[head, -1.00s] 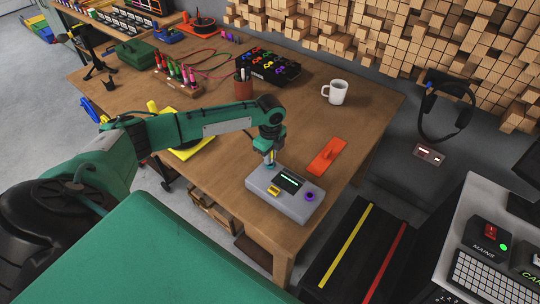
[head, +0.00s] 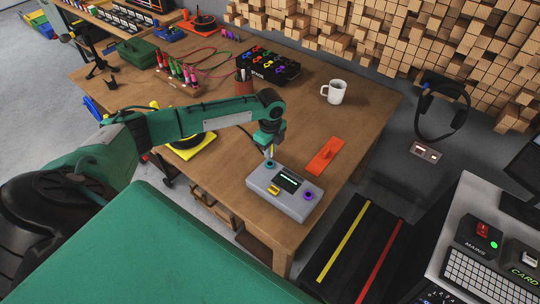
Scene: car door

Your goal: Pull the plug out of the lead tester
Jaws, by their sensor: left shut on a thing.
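The lead tester (head: 285,205) is a grey box near the front right corner of the wooden table, with a dark screen, a yellow patch, a purple-ringed socket on the right and a teal-ringed socket (head: 270,164) on the left. My left gripper (head: 270,151) points down just above the teal socket, shut on the plug. The plug is small and mostly hidden by the fingers. The teal ring now shows below the gripper; whether the plug tip is fully clear of it is hard to tell. My right gripper is not in view.
An orange-red plate (head: 325,157) lies right of the tester, and a white mug (head: 334,92) stands behind it. A brown pen cup (head: 244,86) and a black box with coloured sockets (head: 268,66) are farther back.

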